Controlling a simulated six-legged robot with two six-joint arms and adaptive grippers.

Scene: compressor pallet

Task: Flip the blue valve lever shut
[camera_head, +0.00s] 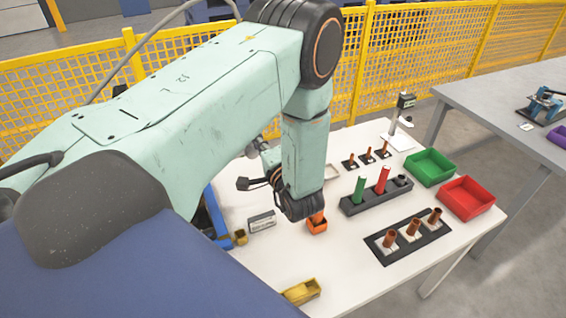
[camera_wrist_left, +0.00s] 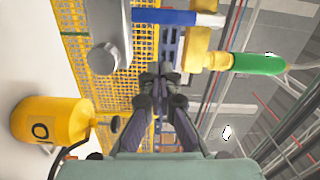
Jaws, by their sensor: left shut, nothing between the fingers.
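The blue valve lever (camera_wrist_left: 165,17) shows as a straight blue bar at the top of the left wrist view. It lies beside a yellow fitting (camera_wrist_left: 197,45) with a green cylinder (camera_wrist_left: 258,63) to its right. My left gripper (camera_wrist_left: 161,76) is shut and empty. In that view its fingertips appear below the lever, with a visible gap. In the head view my left arm hides the valve area, and I cannot make out the fingertips. My right gripper is in neither view.
A grey round part (camera_wrist_left: 110,58) and a yellow cylinder (camera_wrist_left: 50,120) are left of the fingers. A yellow fence (camera_head: 420,50) stands behind.

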